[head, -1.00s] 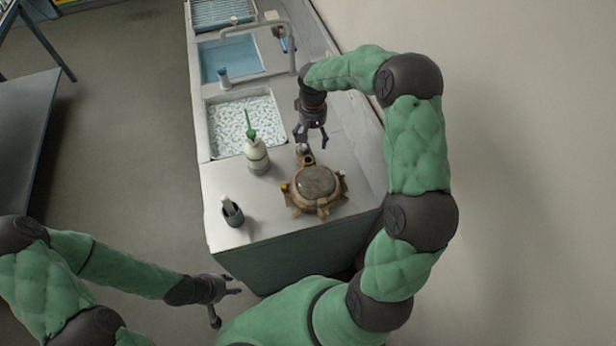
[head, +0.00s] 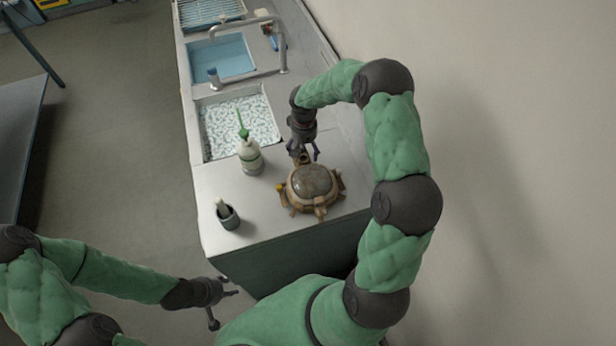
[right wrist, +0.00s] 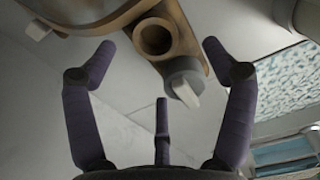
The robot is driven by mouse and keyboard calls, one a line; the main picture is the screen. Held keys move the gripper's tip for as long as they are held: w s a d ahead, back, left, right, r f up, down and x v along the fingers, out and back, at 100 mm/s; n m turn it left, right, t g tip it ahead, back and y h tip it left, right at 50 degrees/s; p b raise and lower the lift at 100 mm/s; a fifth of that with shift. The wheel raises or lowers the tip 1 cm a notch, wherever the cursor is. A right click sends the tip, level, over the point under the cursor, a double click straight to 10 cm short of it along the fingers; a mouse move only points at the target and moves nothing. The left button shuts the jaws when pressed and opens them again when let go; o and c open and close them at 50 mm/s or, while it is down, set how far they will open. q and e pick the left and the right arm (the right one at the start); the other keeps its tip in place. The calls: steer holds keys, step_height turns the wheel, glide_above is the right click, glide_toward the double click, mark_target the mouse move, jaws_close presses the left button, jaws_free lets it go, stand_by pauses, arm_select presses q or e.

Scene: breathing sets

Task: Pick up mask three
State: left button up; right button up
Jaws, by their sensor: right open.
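Mask three is the brown and tan breathing mask with a large rounded clear visor (head: 312,182), lying on the near end of the counter. Its far end carries a round open port (right wrist: 155,38) and a grey knob with a pale tab (right wrist: 183,82), both clear in the right wrist view. My right gripper (head: 303,152) points down over that far end, open and empty, its fingers spread either side of the port and knob in the wrist view (right wrist: 157,60). I cannot tell if any finger touches. My left gripper (head: 224,300) is low, left of the counter, away from the mask; its fingers look apart.
A white bottle with a green nozzle (head: 250,157) stands left of the mask. A dark cup (head: 228,217) stands near the counter's left edge. A sink basin (head: 270,128) and tap (head: 283,55) lie beyond. A wall is on the right.

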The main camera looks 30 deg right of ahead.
mark_target(304, 154)
step_height(304, 154, down, 4)
steer(key=shift+r, duration=0.35)
steer(key=c, duration=1.2)
step_height(304, 154, up, 10)
steer(key=shift+r, duration=0.1)
steer(key=shift+c, duration=0.2)
